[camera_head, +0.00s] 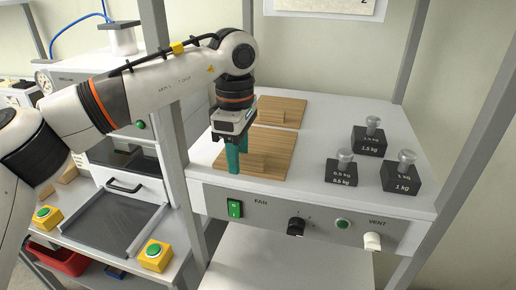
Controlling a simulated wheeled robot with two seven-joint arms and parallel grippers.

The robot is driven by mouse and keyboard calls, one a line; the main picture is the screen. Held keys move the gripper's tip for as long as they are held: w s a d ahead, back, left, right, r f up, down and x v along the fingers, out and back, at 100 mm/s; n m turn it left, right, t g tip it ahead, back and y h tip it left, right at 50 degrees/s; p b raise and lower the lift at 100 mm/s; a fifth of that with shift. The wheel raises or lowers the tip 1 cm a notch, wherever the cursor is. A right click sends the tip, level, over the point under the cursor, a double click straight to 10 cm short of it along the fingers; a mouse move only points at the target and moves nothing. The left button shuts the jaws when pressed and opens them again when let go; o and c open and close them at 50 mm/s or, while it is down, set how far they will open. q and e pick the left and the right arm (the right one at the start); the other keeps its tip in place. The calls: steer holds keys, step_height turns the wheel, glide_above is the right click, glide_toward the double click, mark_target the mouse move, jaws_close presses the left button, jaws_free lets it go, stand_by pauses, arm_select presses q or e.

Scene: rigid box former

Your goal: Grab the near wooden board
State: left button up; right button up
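The near wooden board (277,152) lies flat on the white bench top, with a small raised wooden block (256,163) on its near part. My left gripper (237,161) has teal fingers that point down over the board's left edge, just left of the block. The fingers look apart, one nearer and one farther, with nothing seen between them. The gripper hides part of the board's left side, and whether the tips touch the board is unclear. My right gripper is not in view.
A second wooden board (283,111) lies behind. Several dark weights, including a 0.5 kg one (341,168), stand to the right. A switch panel (300,218) runs along the bench front. A grey frame post (166,100) stands left, beside a tray (112,220) and yellow button boxes (154,256).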

arm_select(q)
jaws_close()
steer(key=shift+r, duration=0.2)
